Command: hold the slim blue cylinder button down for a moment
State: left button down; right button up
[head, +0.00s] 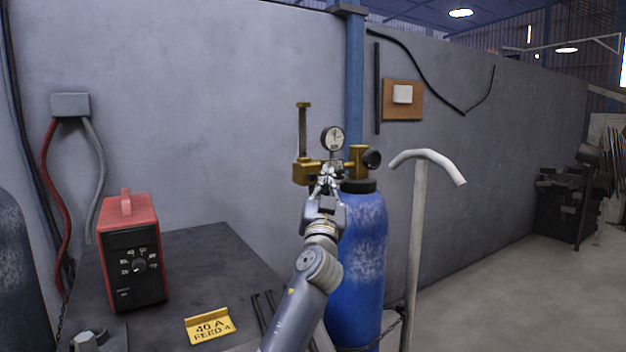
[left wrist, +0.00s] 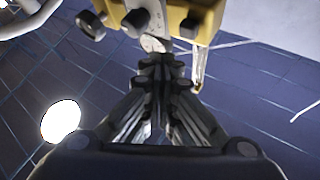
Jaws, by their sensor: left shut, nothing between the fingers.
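The blue cylinder (head: 362,262) stands upright behind my left arm in the head view, with a brass regulator (head: 357,160) and a round gauge (head: 333,138) on top. My left gripper (head: 329,172) is shut and empty, its tips just below the gauge, overlapping the regulator. In the left wrist view the shut fingertips (left wrist: 163,66) point up at the yellow regulator body (left wrist: 188,22). A pale round part (left wrist: 153,44) shows just beyond the tips. I cannot tell whether it is the button or whether the tips touch it. My right gripper is not in view.
A red machine (head: 134,250) and a yellow sign (head: 209,326) sit on the dark table (head: 215,255) at the left. A pale trolley handle (head: 416,215) rises right of the cylinder. A grey wall (head: 230,90) stands behind. Open floor lies to the right.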

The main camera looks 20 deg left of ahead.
aim_at(312, 177)
pick_arm(q)
jog(key=shift+w+a+b, duration=0.35)
jog(key=shift+w+a, duration=0.3)
jog(key=shift+a, duration=0.15)
dwell(0.9)
jog(key=shift+w+a+b, duration=0.25)
jog(key=shift+a+b, duration=0.05)
jog(key=shift+b, duration=0.05)
jog(key=shift+w+a+b, duration=0.3)
jog(key=shift+a+b, duration=0.1)
jog(key=shift+a, duration=0.05)
dwell(0.8)
dwell(1.5)
